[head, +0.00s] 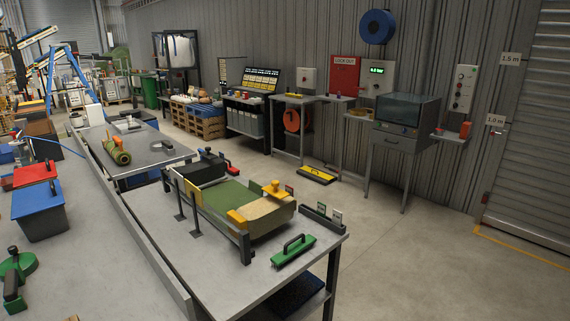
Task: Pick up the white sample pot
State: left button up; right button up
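I cannot make out a white sample pot for certain in the head view. A small white object (95,115) stands at the far end of the long grey bench, too small to identify. Neither of my grippers is in view.
A grey table (215,285) holds a tray with a turf piece (226,199) and a green-based tool (293,250). A farther table (150,150) holds a turf roll (117,151). A blue bin (40,215) stands left. A glass-fronted cabinet (406,112) stands by the wall. Open floor (400,260) lies right.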

aim_at(129, 119)
jog(key=i+l+z, duration=0.25)
jog(key=i+z, duration=0.65)
jog(key=i, duration=0.15)
jog(key=i+z, duration=0.45)
jog(key=i, duration=1.8)
jog(key=i+j+u, duration=0.15)
jog(key=i+u, duration=1.05)
jog(key=i+l+u, duration=0.2)
jog(key=u, duration=0.2)
jog(key=i+j+u, duration=0.2)
jog(key=i+u, duration=0.65)
jog(key=i, duration=0.3)
jog(key=i+l+u, duration=0.15)
jog(key=i+u, duration=0.5)
jog(key=i, duration=0.4)
jog(key=i+u, duration=0.2)
jog(key=i, duration=0.4)
jog(key=i+l+u, duration=0.25)
jog(key=i, duration=0.35)
jog(key=i+u, duration=0.4)
jog(key=i, duration=0.7)
jog(key=i+l+z, duration=0.2)
jog(key=l, duration=0.35)
jog(key=i+l+z, duration=0.2)
jog(key=i+l, duration=0.25)
